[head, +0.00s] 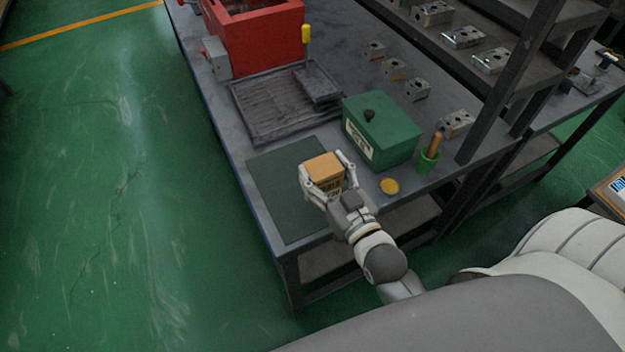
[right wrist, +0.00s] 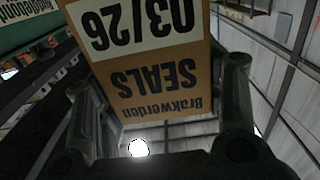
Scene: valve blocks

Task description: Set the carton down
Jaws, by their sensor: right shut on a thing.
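The carton (head: 324,169) is a small orange-brown box with a printed label. My right gripper (head: 325,178) is shut on it, one finger on each side, over the right part of the dark green mat (head: 282,189) at the table's near end. I cannot tell whether the carton's underside touches the mat. In the right wrist view the carton (right wrist: 160,85) fills the upper middle between the two fingers, with upside-down lettering "SEALS" and "03/26". My left gripper is not in view.
A green box (head: 382,130) with a black knob stands right of the carton. A yellow disc (head: 389,186) and a green cup (head: 428,161) with a wooden handle are near the right edge. A ribbed dark tray (head: 270,108) and red bin (head: 262,40) lie behind. The mat's left part is clear.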

